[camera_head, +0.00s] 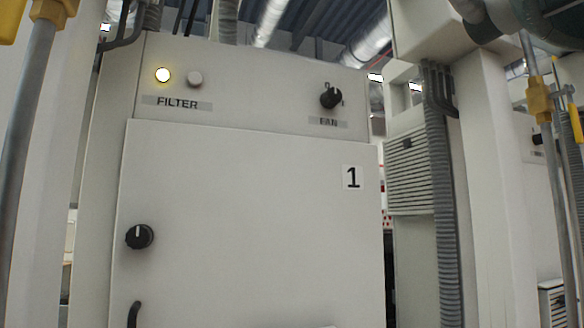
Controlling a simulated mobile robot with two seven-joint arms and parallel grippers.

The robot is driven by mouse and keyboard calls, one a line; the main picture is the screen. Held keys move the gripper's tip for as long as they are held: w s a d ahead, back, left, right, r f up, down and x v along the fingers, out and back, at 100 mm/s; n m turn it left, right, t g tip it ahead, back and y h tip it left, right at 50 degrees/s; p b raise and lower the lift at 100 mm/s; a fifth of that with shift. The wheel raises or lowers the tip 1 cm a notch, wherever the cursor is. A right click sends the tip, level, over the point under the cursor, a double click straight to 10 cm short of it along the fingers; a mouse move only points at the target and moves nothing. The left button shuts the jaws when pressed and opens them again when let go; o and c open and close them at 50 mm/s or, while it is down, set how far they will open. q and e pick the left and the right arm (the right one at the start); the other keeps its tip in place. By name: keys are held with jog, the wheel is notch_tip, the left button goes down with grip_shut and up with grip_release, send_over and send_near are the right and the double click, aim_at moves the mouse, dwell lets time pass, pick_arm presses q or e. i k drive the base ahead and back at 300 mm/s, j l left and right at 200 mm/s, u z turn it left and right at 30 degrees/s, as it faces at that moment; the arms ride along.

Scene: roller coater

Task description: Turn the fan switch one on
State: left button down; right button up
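A black rotary fan switch (331,97) sits at the upper right of a pale grey control cabinet, above a label reading FAN (329,122). Faint position marks show around the knob, with a 0 above it and a mark at its right. The knob looks tilted; I cannot tell its exact setting. The cabinet door (250,220) bears a number 1 plate (352,177). Neither of my grippers is in view.
A lit yellowish lamp (163,75) and a grey button (195,78) sit above a FILTER label (177,102). A black door knob (140,236) and dark handle (134,314) are at left. Pipes (22,160) and conduits (445,210) flank the cabinet.

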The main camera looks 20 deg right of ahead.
aim_at(331, 97)
jog(key=z, duration=0.95)
